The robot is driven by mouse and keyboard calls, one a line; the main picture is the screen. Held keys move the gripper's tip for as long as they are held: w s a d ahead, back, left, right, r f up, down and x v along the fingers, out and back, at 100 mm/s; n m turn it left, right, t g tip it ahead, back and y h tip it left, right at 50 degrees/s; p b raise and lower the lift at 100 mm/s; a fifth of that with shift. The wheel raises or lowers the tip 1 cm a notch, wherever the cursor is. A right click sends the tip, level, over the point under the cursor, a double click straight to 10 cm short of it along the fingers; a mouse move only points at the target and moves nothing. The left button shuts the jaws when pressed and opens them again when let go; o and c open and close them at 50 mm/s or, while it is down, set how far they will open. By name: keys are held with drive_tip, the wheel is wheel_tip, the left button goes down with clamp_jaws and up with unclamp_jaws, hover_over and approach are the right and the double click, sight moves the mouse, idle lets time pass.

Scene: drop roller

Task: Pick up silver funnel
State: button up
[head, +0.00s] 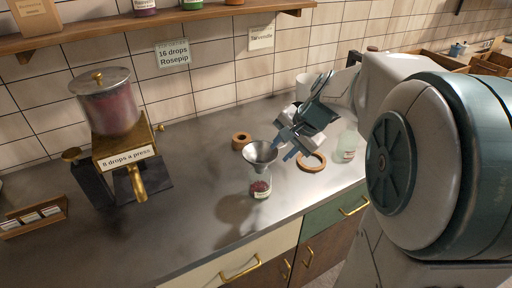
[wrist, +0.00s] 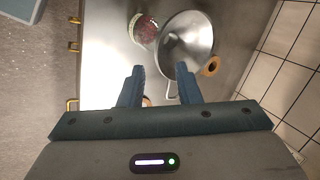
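The silver funnel (head: 261,153) sits upright above a small glass jar with dark red contents (head: 260,188) on the grey counter. In the wrist view the funnel (wrist: 186,38) is just beyond the fingertips, with its wide mouth facing the camera, and the jar (wrist: 143,30) shows beside it. A thin handle loop hangs from the funnel's near edge towards my fingers. My gripper (head: 287,146) is just right of the funnel in the head view. In the wrist view my gripper (wrist: 161,72) has its two blue fingers apart, with nothing clearly held between them.
A wooden ring (head: 311,162) and a pale glass jar (head: 347,146) stand to the right. A small wooden roll (head: 241,140) is behind the funnel. A brass dispenser (head: 121,150) stands at left. The counter between dispenser and funnel is clear.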

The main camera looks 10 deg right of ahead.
sight(273, 158)
drive_tip(key=shift+p+x, duration=0.4)
drive_tip(key=shift+x, duration=2.9)
drive_tip(key=shift+a, duration=0.15)
clamp_jaws()
